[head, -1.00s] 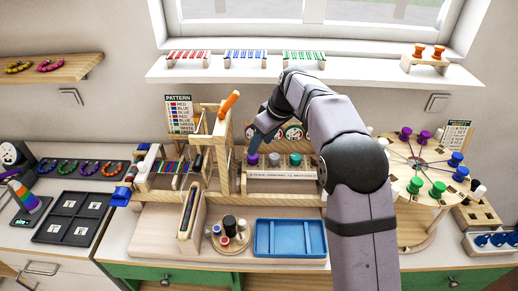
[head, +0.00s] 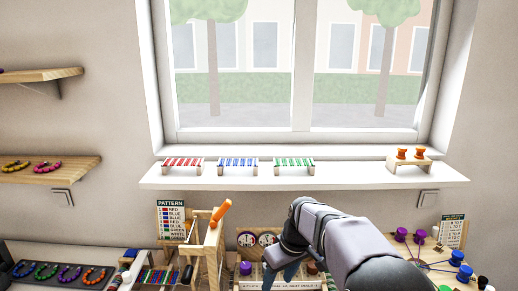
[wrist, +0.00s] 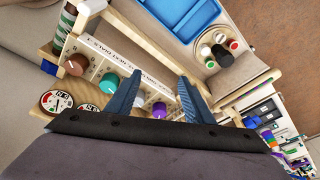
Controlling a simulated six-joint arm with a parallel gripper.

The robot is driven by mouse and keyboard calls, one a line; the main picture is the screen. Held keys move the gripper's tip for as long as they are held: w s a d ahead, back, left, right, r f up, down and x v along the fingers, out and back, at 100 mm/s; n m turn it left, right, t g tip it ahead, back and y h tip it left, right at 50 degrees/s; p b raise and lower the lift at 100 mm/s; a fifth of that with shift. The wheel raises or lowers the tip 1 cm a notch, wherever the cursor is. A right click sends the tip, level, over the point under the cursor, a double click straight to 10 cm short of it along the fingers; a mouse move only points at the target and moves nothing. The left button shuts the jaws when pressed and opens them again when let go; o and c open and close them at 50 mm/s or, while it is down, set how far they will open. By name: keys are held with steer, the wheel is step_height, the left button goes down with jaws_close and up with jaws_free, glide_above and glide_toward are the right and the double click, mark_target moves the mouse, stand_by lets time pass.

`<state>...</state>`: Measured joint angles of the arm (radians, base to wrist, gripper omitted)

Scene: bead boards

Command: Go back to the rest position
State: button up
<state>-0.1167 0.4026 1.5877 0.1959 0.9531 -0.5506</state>
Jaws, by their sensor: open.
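My gripper (wrist: 161,78) is open, with its two blue fingers apart and nothing held between them in the wrist view. In the head view my gripper (head: 274,270) hangs low in the picture, in front of the wooden panel with dials (head: 248,240). A purple knob (wrist: 158,111) and a teal knob (wrist: 108,82) of that panel show below and left of the fingertips in the wrist view. The purple knob also shows in the head view (head: 245,268), just left of my gripper.
A wooden frame with an orange-handled tool (head: 221,212) stands left of my arm. A wheel table with coloured spools (head: 457,258) is at right. The window shelf (head: 350,175) holds small racks. A blue tray (wrist: 185,15) and a round stand of pegs (wrist: 235,50) lie beyond the fingers.

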steer(key=s+d+f+m, duration=0.2)
steer(key=s+d, duration=0.1)
steer(key=s, duration=0.5)
steer(key=s+d+f+m+g+h, duration=0.1)
steer(key=s+d+f+m, duration=0.1)
steer(key=s, duration=0.7)
steer(key=s+d+f+m+g+h, duration=0.1)
steer(key=s+d+f, duration=0.3)
steer(key=s, duration=0.5)
steer(key=shift+s+d+f+m, duration=0.2)
steer(key=shift+d+m, duration=0.2)
steer(key=shift+m, duration=0.4)
stand_by(2.6)
steer(key=w+a+r+n+t+y, duration=0.15)
steer(key=w+r, duration=0.25)
steer(key=w, duration=0.7)
steer(key=w+a+r+n+t, duration=0.1)
steer(key=w+r+n, duration=0.15)
steer(key=w, duration=0.95)
steer(key=w+a+r+n+t, duration=0.1)
steer(key=w+r, duration=0.3)
steer(key=w, duration=0.7)
steer(key=shift+t, duration=0.25)
steer(key=shift+p+x, duration=1)
steer(key=shift+x, duration=2.65)
